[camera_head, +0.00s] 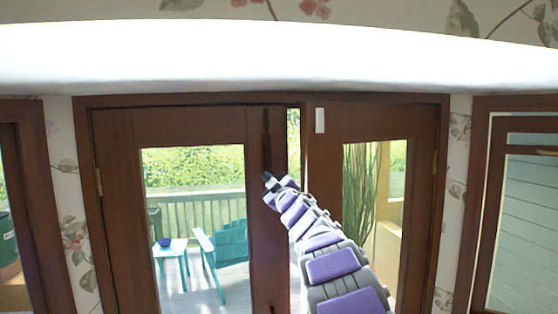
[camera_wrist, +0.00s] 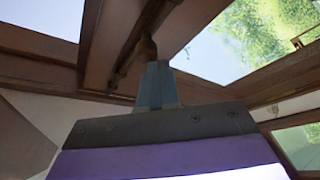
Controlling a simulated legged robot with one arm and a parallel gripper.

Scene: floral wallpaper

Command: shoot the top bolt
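A brown wooden double door with glass panes fills the middle of the head view, with a left leaf (camera_head: 119,200) and a right leaf (camera_head: 428,150). The top bolt (camera_head: 266,130) is a dark upright strip on the inner stile of the left leaf. In the wrist view the bolt (camera_wrist: 128,62) runs along the stile with a brown knob (camera_wrist: 147,48). My gripper (camera_head: 268,181) is at the lower part of the bolt. In the wrist view its grey-blue fingertips (camera_wrist: 156,68) are at the knob and seem to touch it. Whether they are closed around it is unclear.
A narrow gap (camera_head: 293,135) with greenery behind shows between the leaves. A small white box (camera_head: 320,120) is on the right leaf near its top. Outside are a teal chair (camera_head: 228,243) and a small table (camera_head: 170,250). A window (camera_head: 525,210) is at the right.

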